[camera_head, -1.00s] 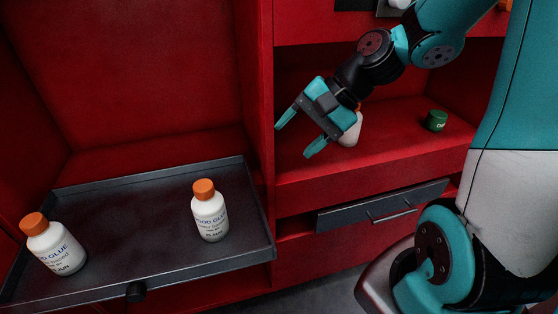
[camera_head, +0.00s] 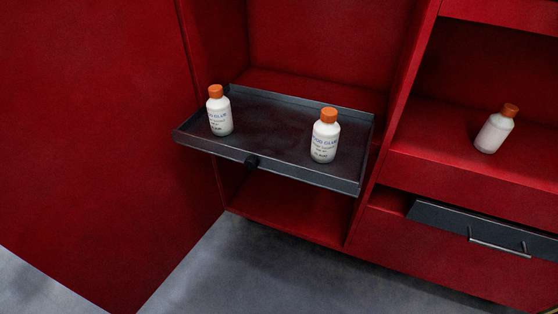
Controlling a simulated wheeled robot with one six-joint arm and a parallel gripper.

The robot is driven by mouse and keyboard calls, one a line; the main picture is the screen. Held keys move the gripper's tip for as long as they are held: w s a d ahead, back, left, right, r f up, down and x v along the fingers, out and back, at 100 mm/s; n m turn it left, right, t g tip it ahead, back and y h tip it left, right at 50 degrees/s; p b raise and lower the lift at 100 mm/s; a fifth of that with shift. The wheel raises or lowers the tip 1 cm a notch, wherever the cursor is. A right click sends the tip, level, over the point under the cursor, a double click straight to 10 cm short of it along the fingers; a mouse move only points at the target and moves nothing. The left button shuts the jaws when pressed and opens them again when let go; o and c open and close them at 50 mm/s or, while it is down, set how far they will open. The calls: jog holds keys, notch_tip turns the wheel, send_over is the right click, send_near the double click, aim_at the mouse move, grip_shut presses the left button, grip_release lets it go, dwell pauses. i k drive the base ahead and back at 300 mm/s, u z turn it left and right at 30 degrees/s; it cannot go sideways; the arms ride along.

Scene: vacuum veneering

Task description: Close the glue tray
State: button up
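The glue tray (camera_head: 285,172) is a dark grey shallow tray that sticks out of a red cabinet, pulled open. My gripper is not in view.
Another white bottle with an orange cap (camera_head: 494,131) stands tilted-looking on the red shelf at the right. Below it, a grey drawer (camera_head: 480,230) with a bar handle sticks out slightly. The grey floor (camera_head: 260,270) before the tray is clear.

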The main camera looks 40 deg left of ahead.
aim_at(272, 131)
jog(key=u, duration=0.5)
jog(key=i, duration=0.35)
jog(key=u, duration=1.1)
jog(key=i, duration=0.8)
jog(key=z, duration=1.4)
jog(key=k, duration=0.65)
jog(key=u, duration=0.9)
jog(key=i, duration=0.45)
